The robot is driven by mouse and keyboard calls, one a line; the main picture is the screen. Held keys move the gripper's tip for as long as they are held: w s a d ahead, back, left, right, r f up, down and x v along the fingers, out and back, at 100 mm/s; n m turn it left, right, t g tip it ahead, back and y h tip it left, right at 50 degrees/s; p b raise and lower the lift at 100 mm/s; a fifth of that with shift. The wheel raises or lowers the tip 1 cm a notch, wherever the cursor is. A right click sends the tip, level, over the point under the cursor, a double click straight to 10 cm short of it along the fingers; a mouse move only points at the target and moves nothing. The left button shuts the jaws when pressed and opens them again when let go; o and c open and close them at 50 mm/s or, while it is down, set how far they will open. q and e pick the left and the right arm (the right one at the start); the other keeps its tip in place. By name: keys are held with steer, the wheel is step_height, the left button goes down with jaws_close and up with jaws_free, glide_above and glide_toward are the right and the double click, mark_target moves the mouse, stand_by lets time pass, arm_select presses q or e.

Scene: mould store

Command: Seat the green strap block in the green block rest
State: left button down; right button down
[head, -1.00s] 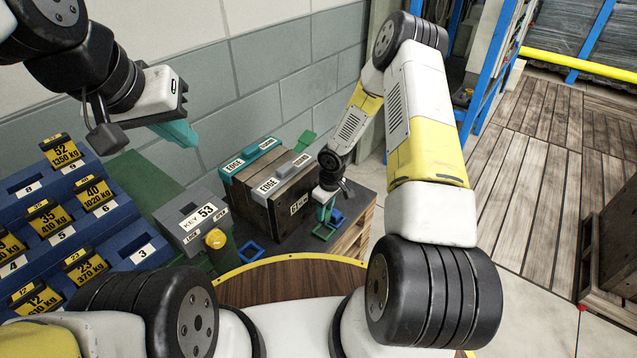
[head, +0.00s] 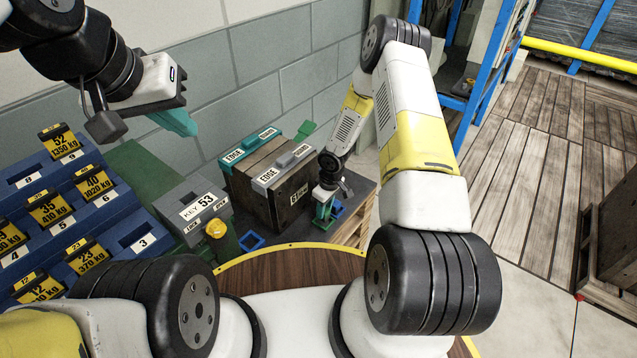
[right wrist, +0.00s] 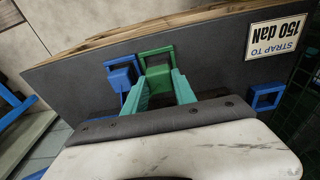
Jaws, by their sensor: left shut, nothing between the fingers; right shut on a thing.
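The green strap block (right wrist: 158,80) is between the teal fingers of my right gripper (right wrist: 160,90), which is shut on it. In the right wrist view the block is at the green block rest (right wrist: 153,52), a square green frame on the dark table top. I cannot tell whether the block is down inside the frame. In the head view my right gripper (head: 323,211) points down over the rest (head: 319,226), and its fingers largely hide the block.
A blue block in a blue frame (right wrist: 113,63) stands close beside the green rest. An empty blue frame (head: 251,241) lies further left. A dark wooden crate (head: 283,205) with grey and teal edge pieces stands behind it. A grey key box (head: 190,200) is left.

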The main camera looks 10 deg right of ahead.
steer(key=s+d+r+m, duration=0.1)
steer(key=r+m, duration=0.1)
steer(key=r, duration=0.5)
steer(key=s+d+r+m+h, duration=0.1)
steer(key=r+m, duration=0.2)
steer(key=r, duration=0.4)
steer(key=s+d+r+m, duration=0.1)
steer(key=s+r+m, duration=0.1)
steer(key=r, duration=0.5)
steer(key=w+a+f+n, duration=0.1)
steer(key=f+n, duration=0.1)
steer(key=f, duration=0.4)
steer(key=w+a+f+n, duration=0.1)
steer(key=f+n, duration=0.1)
steer(key=f, duration=0.5)
steer(key=w+a+f+n+y, duration=0.1)
steer(key=w+f+n, duration=0.1)
steer(key=f, duration=0.5)
steer(key=shift+f+n, duration=0.25)
steer(key=shift+n, duration=0.15)
steer(key=shift+f, duration=0.35)
steer(key=shift+f, duration=0.1)
steer(key=shift+f, duration=0.85)
